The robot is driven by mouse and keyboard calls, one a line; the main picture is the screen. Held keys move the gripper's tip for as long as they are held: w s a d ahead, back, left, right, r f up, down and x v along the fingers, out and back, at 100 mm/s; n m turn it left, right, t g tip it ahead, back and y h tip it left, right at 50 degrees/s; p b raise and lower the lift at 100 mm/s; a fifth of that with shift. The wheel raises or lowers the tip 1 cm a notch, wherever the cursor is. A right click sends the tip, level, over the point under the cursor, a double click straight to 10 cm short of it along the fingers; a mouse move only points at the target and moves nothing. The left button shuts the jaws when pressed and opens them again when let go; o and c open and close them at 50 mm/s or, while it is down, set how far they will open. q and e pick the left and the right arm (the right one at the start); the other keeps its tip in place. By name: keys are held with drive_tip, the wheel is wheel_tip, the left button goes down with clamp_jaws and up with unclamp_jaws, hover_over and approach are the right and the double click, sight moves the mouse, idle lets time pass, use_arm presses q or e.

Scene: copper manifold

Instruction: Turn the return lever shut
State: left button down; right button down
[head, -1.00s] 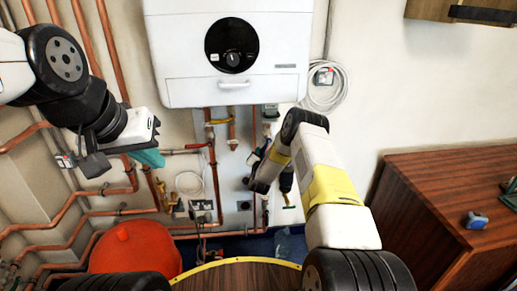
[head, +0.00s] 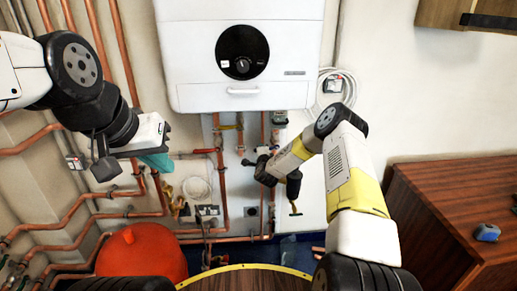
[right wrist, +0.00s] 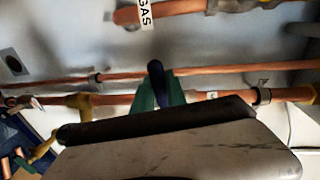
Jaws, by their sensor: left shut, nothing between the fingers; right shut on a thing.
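In the right wrist view my right gripper (right wrist: 156,95) has its green fingers closed on a dark blue lever handle (right wrist: 158,68). The handle stands up between the fingertips, in front of a horizontal copper pipe (right wrist: 200,97). The lever's pivot and its angle to the pipe are hidden by the fingers and gripper body. I cannot read a return label. In the head view my right wrist hides these fingers. My left gripper (head: 157,162), with teal fingers shut and empty, hangs at the left, apart from the lever.
A white boiler (head: 240,85) hangs above the pipework. A red-handled valve (head: 205,151) and a coiled white hose (head: 335,95) are on the wall. A red vessel (head: 140,255) stands low left. A wooden cabinet (head: 440,210) stands at right. A pipe labelled GAS (right wrist: 185,12) runs above the lever.

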drive_tip(key=shift+r+m, duration=0.3)
drive_tip(key=shift+m, duration=0.3)
drive_tip(key=shift+r, duration=0.2)
drive_tip(key=c, duration=1.3)
unclamp_jaws()
drive_tip(key=shift+c, duration=0.2)
drive_tip(key=s+r, duration=0.1)
drive_tip(key=s, duration=0.6)
drive_tip(key=shift+s+r, duration=0.15)
drive_tip(key=shift+s, duration=0.2)
